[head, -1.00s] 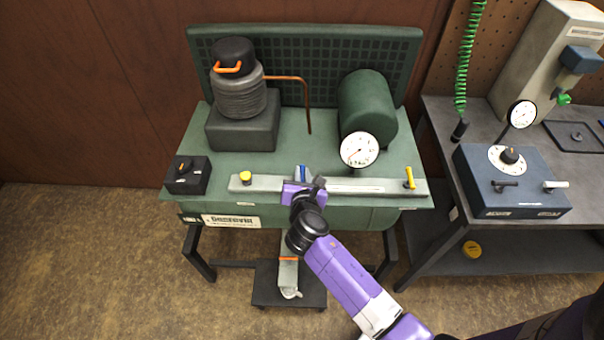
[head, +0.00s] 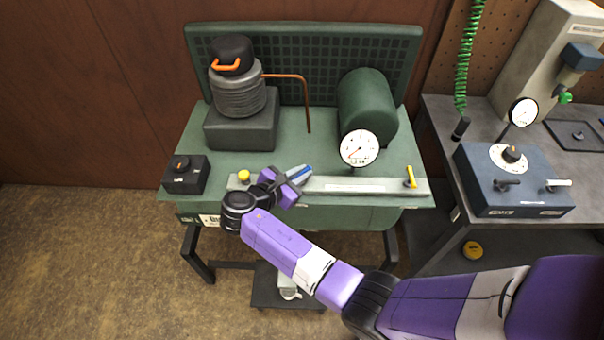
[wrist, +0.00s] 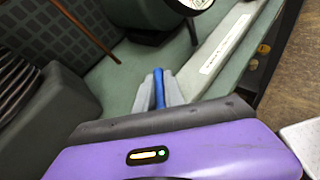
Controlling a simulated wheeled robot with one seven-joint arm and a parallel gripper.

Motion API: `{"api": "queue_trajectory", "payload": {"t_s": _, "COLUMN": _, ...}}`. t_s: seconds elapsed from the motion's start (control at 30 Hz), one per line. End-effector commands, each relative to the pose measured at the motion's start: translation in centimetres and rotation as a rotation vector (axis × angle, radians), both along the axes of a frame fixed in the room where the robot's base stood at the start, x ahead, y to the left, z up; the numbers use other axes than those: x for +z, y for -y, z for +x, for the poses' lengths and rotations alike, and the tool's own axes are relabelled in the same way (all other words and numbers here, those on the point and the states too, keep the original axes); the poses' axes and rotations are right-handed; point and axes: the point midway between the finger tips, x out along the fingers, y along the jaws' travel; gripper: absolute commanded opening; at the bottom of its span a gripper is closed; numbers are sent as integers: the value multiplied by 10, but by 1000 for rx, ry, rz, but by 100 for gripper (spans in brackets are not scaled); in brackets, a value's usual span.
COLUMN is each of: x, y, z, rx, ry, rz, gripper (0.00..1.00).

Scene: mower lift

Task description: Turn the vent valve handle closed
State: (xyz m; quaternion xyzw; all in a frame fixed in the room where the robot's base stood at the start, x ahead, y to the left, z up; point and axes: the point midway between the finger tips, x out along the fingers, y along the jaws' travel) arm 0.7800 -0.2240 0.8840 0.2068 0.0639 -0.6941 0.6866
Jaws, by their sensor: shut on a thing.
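A blue handle (head: 304,171), which I take to be the vent valve handle, stands at the middle of the grey manifold bar (head: 365,186) along the front of the green bench. My gripper (head: 300,174) reaches it from the lower left and is shut on it. In the head view the handle slants up to the right. In the wrist view the blue handle (wrist: 158,88) shows as a strip between my two grey fingers (wrist: 158,92). The valve body under the handle is hidden by my gripper.
A yellow knob (head: 244,176) is close to my wrist on the bar's left end. A yellow lever (head: 410,177) stands at its right end. A dial gauge (head: 359,148) stands behind the bar. A black switch box (head: 186,174) sits at the bench's left corner.

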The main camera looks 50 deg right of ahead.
Motion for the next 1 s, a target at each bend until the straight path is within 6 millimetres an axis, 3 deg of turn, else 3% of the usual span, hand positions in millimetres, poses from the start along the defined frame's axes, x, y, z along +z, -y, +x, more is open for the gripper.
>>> {"api": "queue_trajectory", "payload": {"t_s": 0.5, "x": -5, "y": 0, "z": 0, "rx": -478, "ry": 1, "rz": 3, "gripper": 0}}
{"api": "queue_trajectory", "payload": {"t_s": 1.0, "x": -3, "y": 3, "z": -2, "rx": -748, "ry": 1, "rz": 1, "gripper": 0}}
